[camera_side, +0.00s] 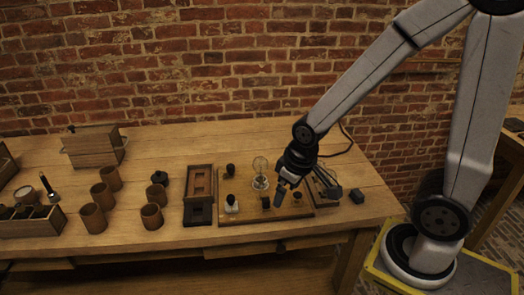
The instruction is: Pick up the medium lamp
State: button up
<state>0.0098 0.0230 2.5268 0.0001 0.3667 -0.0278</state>
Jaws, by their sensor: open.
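A clear glass lamp (260,168) stands upright in a round pale base on a wooden board (246,213). It is the only glass bulb I can make out; its size class cannot be judged here. My gripper (306,192) is open, pointing down over the right part of the board, to the right of the lamp and apart from it. Nothing shows between its fingers. The gripper hides part of the board's right end.
Small dark fittings (231,170) and a pale-based one (232,205) share the board. A dark wooden tray (199,180) lies to its left, then several brown cups (151,217) and a wooden box (94,148). A dark block (357,196) lies near the table's right edge.

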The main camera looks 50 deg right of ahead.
jog(key=w+d+n+g, duration=0.1)
jog(key=w+d+n, duration=0.35)
jog(key=w, duration=0.75)
jog(key=n+g, duration=0.2)
send_over(260, 161)
jog(key=d, duration=0.1)
jog(key=f, duration=0.3)
jog(key=shift+w+f, duration=0.3)
jog(key=shift+w, duration=0.1)
jog(key=shift+f, duration=0.15)
jog(key=shift+f, duration=1.2)
jog(key=shift+f, duration=0.15)
jog(key=shift+f, duration=2.45)
jog(key=shift+s, duration=0.1)
